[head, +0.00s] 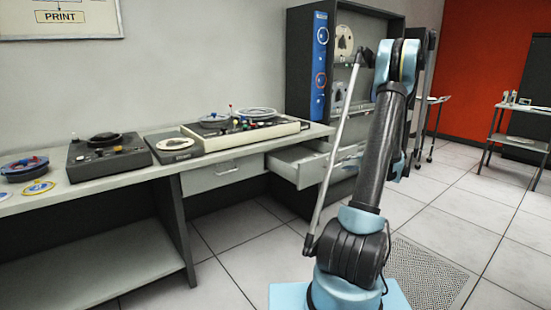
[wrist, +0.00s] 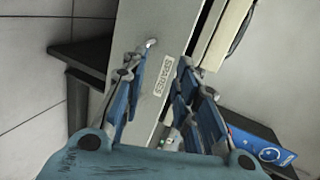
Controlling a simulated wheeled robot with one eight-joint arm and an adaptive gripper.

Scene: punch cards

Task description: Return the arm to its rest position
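My arm (head: 375,150) stands upright on its blue base at the right of centre in the head view, its upper end bent at a blue joint. My gripper is not clear in the head view, hidden behind the arm's upper links. In the wrist view my gripper (wrist: 165,68) is open, its two blue fingers apart with nothing held between them. Beyond the fingers is a grey panel (wrist: 152,65) with a "SPARES" label. I cannot tell whether the fingers touch it.
A long desk (head: 130,175) carries tape decks (head: 250,125) and reels at left. A drawer (head: 305,165) stands pulled open near my arm. A dark cabinet (head: 305,60) stands behind. A trolley (head: 515,143) is at far right. The tiled floor at right is mostly clear.

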